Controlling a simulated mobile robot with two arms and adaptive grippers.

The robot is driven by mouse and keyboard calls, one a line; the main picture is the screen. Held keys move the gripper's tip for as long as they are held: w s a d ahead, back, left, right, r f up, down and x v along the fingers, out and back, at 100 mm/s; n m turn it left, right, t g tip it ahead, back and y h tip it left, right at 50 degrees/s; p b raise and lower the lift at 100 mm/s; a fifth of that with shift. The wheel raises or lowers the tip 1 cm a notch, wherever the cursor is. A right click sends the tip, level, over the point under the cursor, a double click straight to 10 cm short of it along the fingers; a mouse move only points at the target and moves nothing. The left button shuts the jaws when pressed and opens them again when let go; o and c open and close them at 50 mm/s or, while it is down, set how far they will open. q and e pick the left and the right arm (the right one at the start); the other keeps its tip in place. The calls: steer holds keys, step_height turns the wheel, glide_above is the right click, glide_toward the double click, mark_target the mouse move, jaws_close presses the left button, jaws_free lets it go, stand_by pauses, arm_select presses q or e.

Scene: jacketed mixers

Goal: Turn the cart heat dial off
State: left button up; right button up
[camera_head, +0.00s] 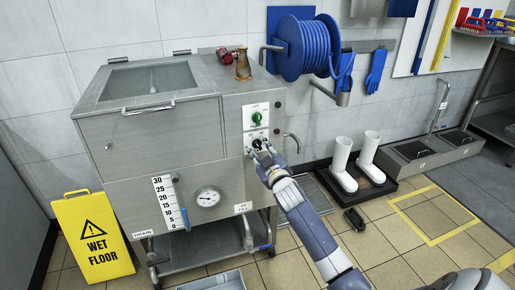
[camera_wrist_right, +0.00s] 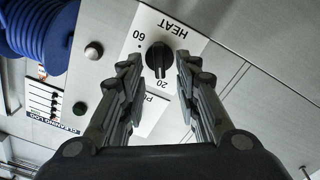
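The steel jacketed cart (camera_head: 165,135) stands against the wall at the left of the head view. Its heat dial (camera_wrist_right: 158,58) is a black knob on a white plate marked HEAT, 60 and 20, shown upside down in the right wrist view. The knob's bar lies roughly upright in that picture, one end near 20; its pointer end is unclear. My right gripper (camera_head: 262,147) is at the cart's front panel and hides the dial in the head view. Its open fingers (camera_wrist_right: 157,66) stand either side of the knob, with gaps visible. My left gripper is out of view.
A green knob (camera_head: 256,117) sits above on the same panel. A blue hose reel (camera_head: 304,48) hangs behind, right of the cart. A yellow wet-floor sign (camera_head: 93,237) stands at left, white boots (camera_head: 343,165) at right. A grey bin (camera_head: 213,283) lies in front.

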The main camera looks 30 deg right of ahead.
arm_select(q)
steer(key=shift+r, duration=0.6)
arm_select(e)
steer(key=shift+x, duration=1.05)
jaws_close()
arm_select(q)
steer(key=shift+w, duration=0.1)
